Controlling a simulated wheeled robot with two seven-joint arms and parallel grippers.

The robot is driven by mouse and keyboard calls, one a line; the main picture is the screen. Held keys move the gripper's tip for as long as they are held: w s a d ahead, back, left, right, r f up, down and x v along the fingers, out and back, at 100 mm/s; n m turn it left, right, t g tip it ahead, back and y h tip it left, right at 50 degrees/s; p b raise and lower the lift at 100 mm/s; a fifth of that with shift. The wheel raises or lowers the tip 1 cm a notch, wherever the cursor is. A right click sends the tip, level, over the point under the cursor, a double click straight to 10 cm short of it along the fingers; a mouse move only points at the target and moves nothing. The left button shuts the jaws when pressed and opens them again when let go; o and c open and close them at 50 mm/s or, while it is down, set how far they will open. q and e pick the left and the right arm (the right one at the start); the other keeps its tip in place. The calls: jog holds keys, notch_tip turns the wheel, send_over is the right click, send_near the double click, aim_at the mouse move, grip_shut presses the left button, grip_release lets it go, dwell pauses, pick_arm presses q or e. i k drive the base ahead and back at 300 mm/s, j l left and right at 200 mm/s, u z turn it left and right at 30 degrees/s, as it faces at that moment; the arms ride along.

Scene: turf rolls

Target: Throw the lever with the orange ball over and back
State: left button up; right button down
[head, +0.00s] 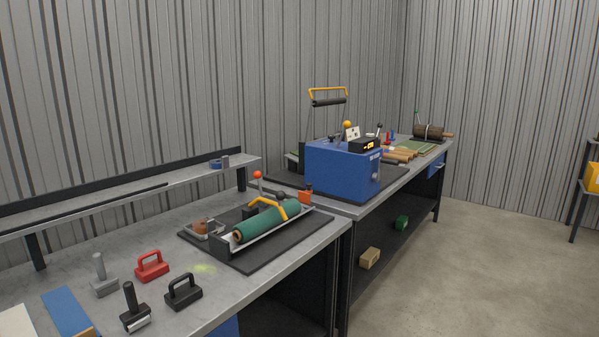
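Two ball-topped levers are candidates. An amber-orange ball (347,124) stands above the back of the blue machine (340,172) on the far bench; its stem is mostly hidden behind a white card. A red-orange ball (257,174) tops a thin grey lever standing almost upright behind the green roll (267,222) on the near bench; the foot of this lever is partly hidden. I cannot tell from the picture alone which one the task names. Neither of my grippers is in view.
Hand tools lie on the near bench (225,275), including a red-handled block (152,265) and a black-handled block (183,291). A raised shelf (130,190) runs along the wall. A yellow-framed roller (328,98) stands above the machine. The floor (480,270) at right is clear.

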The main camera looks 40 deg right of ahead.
aim_at(257, 175)
jog(key=z, duration=1.2)
jog(key=l+u, duration=0.1)
jog(key=u, duration=0.35)
jog(key=l+u, duration=0.55)
jog(key=l, duration=0.3)
jog(key=k+l, duration=0.1)
jog(key=l, duration=0.4)
jog(key=l+u, duration=0.1)
jog(key=l, duration=0.35)
jog(key=k+l+u, duration=0.1)
jog(key=l, duration=0.35)
jog(key=k, duration=0.05)
